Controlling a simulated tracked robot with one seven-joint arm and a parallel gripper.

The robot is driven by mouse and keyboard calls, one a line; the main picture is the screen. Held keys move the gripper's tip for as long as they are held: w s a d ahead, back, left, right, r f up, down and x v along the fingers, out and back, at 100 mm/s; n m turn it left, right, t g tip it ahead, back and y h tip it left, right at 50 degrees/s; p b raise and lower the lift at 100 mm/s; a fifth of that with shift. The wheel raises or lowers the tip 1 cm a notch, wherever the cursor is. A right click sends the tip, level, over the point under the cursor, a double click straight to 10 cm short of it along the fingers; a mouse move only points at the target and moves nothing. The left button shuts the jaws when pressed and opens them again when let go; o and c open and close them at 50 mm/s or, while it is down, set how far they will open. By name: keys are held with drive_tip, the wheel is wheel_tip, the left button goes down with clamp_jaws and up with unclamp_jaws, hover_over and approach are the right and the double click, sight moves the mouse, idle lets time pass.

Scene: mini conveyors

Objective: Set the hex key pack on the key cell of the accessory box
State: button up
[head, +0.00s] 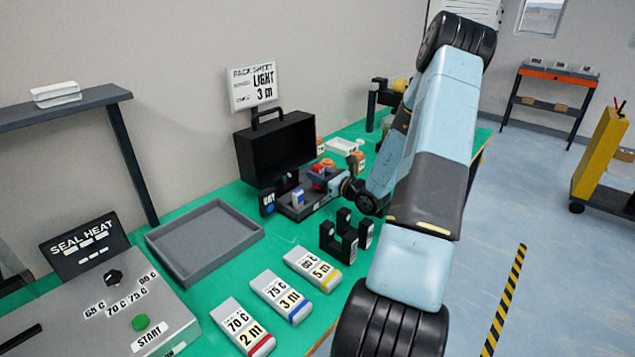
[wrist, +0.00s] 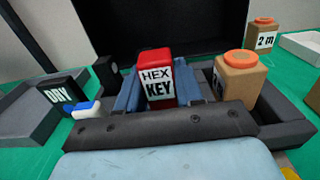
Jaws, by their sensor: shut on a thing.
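The hex key pack (wrist: 158,88) is a red block with a white "HEX KEY" label. In the wrist view it stands upright between the blue fingers of my gripper (wrist: 168,80), which is shut on it. In the head view, red of the pack (head: 317,170) shows at my gripper (head: 334,184), over the grey accessory box (head: 297,213). In the wrist view the box wall (wrist: 283,107) shows at right, with a brown orange-capped bottle (wrist: 240,80) in it. A blue and white item (wrist: 86,109) is at left. My gripper hides the key cell and the pack's underside.
A black case (head: 275,150) stands behind the box. A black "DRY" block (wrist: 62,92) is at left. Black upright holders (head: 345,238) stand in front. An empty grey tray (head: 205,240) and labelled blocks (head: 280,296) lie on the green table. Another capped bottle (wrist: 262,36) stands back right.

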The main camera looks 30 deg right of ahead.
drive_tip(key=shift+w+d+f, duration=0.1)
drive_tip(key=shift+w+f, duration=0.1)
drive_tip(key=shift+f, duration=0.1)
drive_tip(key=shift+d+f, duration=0.15)
drive_tip(key=shift+f, duration=1.5)
drive_tip(key=o, duration=1)
drive_tip(key=shift+f, duration=0.1)
drive_tip(key=shift+o, duration=0.2)
drive_tip(key=shift+s, duration=0.15)
drive_tip(key=v, duration=1.1)
drive_tip(key=shift+s+d, duration=0.15)
drive_tip(key=shift+s, duration=0.15)
